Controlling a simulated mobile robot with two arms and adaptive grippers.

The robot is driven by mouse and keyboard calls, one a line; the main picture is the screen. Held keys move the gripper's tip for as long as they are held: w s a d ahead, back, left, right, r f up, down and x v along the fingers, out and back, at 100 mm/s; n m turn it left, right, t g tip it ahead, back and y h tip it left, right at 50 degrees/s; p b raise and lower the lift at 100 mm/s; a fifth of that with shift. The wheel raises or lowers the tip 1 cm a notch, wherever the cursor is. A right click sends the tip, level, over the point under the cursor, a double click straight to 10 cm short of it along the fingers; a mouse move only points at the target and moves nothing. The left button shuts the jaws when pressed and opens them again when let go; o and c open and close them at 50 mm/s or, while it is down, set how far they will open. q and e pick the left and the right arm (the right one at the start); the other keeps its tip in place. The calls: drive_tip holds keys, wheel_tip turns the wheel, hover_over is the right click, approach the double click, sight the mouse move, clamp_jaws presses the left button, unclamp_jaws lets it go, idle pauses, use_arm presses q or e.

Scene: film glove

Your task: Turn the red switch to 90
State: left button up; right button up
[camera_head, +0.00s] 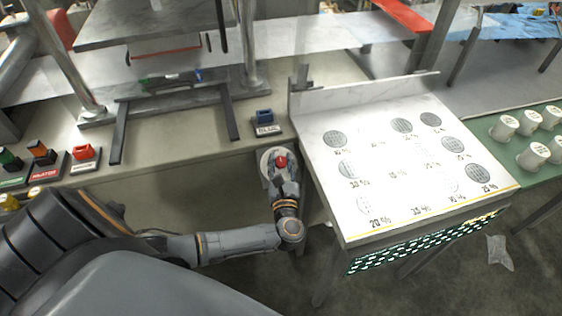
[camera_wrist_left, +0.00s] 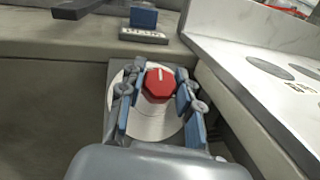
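The red switch (camera_wrist_left: 158,86) is an eight-sided knob on a round pale dial plate (camera_wrist_left: 150,127). A white mark on the knob points up, away from me, in the wrist view. In the head view the switch (camera_head: 281,161) sits left of the white sloped panel, partly covered by my gripper. My left gripper (camera_wrist_left: 160,74) is open, with one blue-padded finger on each side of the knob. Small gaps seem to show beside the knob; I cannot tell whether either finger touches it. The left gripper (camera_head: 281,167) points away from me in the head view. My right gripper is not in view.
A blue button block (camera_head: 265,117) stands just beyond the dial. The white sloped panel (camera_head: 310,185) rises close on the right. Red (camera_head: 83,153), orange and green switches line the left bench. White cups (camera_head: 533,155) stand on a green surface at far right.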

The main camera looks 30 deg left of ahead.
use_arm(q)
drive_tip(key=shift+c, duration=0.8)
